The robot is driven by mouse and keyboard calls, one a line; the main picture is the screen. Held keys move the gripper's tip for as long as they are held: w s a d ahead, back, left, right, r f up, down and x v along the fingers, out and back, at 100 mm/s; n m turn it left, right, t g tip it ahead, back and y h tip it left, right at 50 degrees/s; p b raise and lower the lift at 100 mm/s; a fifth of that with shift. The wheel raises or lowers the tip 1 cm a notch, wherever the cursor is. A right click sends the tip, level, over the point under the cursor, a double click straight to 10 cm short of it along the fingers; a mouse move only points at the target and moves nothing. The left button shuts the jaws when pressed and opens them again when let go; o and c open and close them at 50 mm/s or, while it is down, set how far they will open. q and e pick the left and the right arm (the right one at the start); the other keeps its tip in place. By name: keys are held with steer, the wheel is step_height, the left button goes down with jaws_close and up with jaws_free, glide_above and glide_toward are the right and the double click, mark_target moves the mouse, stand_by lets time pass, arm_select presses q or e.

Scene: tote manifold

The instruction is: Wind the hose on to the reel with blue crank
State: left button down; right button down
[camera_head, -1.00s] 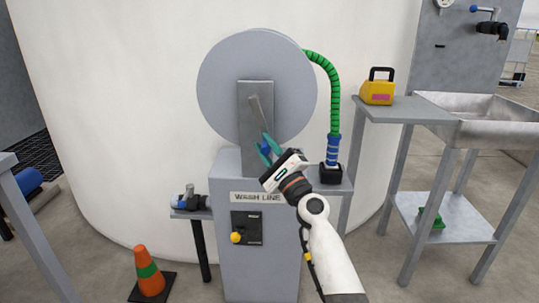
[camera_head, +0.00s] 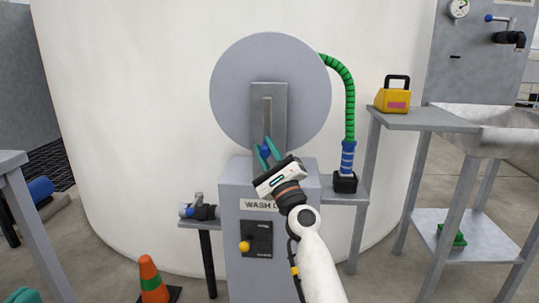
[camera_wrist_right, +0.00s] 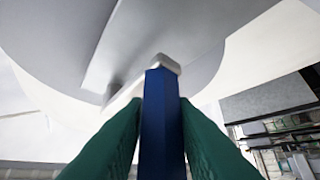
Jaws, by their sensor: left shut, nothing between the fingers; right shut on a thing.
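The grey reel disc (camera_head: 228,90) stands upright on a grey post labelled as a wash line, before a white tank. Its crank arm (camera_head: 267,115) hangs nearly straight down, with the blue crank handle (camera_head: 265,151) at its lower end. My right gripper (camera_head: 265,152) is shut on the blue handle; the right wrist view shows the blue grip (camera_wrist_right: 161,125) between the teal fingers. The green hose (camera_head: 349,95) arches from behind the disc down to a blue ribbed end in a black block (camera_head: 345,183). My left gripper (camera_head: 20,296) barely shows at the bottom left, shut and empty.
A yellow box (camera_head: 395,98) stands on the metal side table at the right. A nozzle (camera_head: 197,211) lies on the small left shelf. A yellow-knobbed switch panel (camera_head: 257,240) sits below the reel. An orange cone (camera_head: 152,280) stands on the floor at the left.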

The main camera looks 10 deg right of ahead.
steer(key=shift+a, duration=0.15)
steer(key=c, duration=1.2)
jaws_free()
steer(key=shift+w+a, duration=0.1)
steer(key=shift+a, duration=0.05)
steer(key=shift+s+f, duration=0.1)
steer(key=shift+s, duration=0.1)
steer(key=v, duration=1.1)
steer(key=shift+s+d, duration=0.2)
steer(key=shift+s, duration=0.05)
steer(key=shift+f, duration=0.1)
